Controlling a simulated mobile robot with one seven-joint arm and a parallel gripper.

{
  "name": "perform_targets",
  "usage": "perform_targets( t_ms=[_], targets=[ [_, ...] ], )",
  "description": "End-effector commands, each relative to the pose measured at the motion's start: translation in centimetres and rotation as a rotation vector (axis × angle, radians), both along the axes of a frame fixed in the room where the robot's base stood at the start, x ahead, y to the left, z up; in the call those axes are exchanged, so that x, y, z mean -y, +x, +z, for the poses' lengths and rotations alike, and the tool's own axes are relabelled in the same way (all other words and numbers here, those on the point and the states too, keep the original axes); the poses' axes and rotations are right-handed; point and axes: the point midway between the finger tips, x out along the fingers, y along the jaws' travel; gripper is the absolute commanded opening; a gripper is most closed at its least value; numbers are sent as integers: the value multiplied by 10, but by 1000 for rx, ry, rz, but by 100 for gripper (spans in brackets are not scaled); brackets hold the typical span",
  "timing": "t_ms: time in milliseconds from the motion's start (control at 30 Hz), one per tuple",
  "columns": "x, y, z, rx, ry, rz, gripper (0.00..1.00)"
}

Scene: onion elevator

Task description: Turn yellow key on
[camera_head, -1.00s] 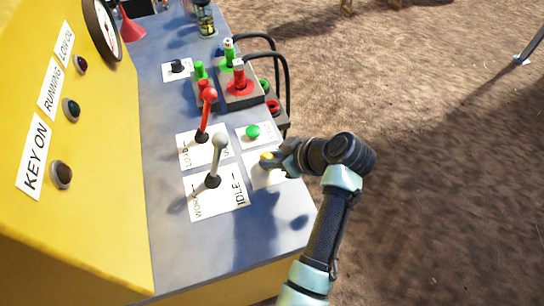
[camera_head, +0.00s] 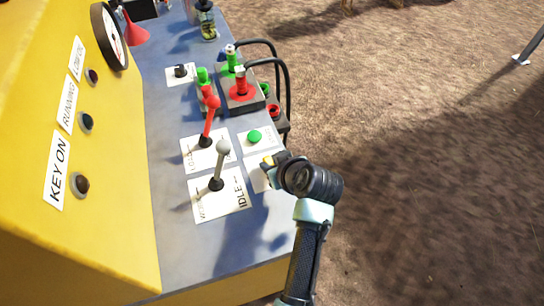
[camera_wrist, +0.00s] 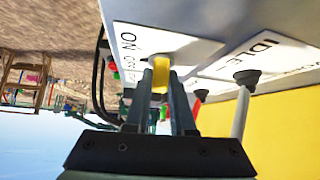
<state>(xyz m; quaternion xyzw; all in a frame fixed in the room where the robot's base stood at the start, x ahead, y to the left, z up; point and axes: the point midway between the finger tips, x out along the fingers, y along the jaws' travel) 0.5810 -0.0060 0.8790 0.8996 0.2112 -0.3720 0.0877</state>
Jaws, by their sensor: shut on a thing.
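The yellow key (camera_wrist: 160,83) sits on a white label plate (camera_wrist: 185,48) marked ON in the wrist view. My gripper (camera_wrist: 162,68) is shut on the key, with a finger on each side of it. In the head view my gripper (camera_head: 272,162) is at the right edge of the grey panel, and only a small bit of the yellow key (camera_head: 266,160) shows past the fingers. The round KEY ON lamp (camera_head: 80,185) on the yellow wall looks dark.
A grey-knobbed lever (camera_head: 220,165) stands left of my gripper, with a red lever (camera_head: 209,120) behind it. A green button (camera_head: 254,136) is just beyond the gripper. Red and green connectors with black cables (camera_head: 287,85) stand farther back. Open dirt ground lies right.

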Motion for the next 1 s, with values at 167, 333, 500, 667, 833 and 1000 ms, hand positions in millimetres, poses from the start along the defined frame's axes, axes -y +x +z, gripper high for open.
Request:
perform_targets(
  t_ms=[167,333,500,667,833,1000],
  targets=[
    [-3,-2,4,-2,-4,-164,0],
    [-5,-2,4,0,-5,-317,0],
    [-7,-1,2,0,-4,-453,0],
    [-8,-1,1,0,-3,-554,0],
    [-8,-1,0,-1,-2,-630,0],
    [-8,-1,0,-3,-1,-670,0]
  ],
)
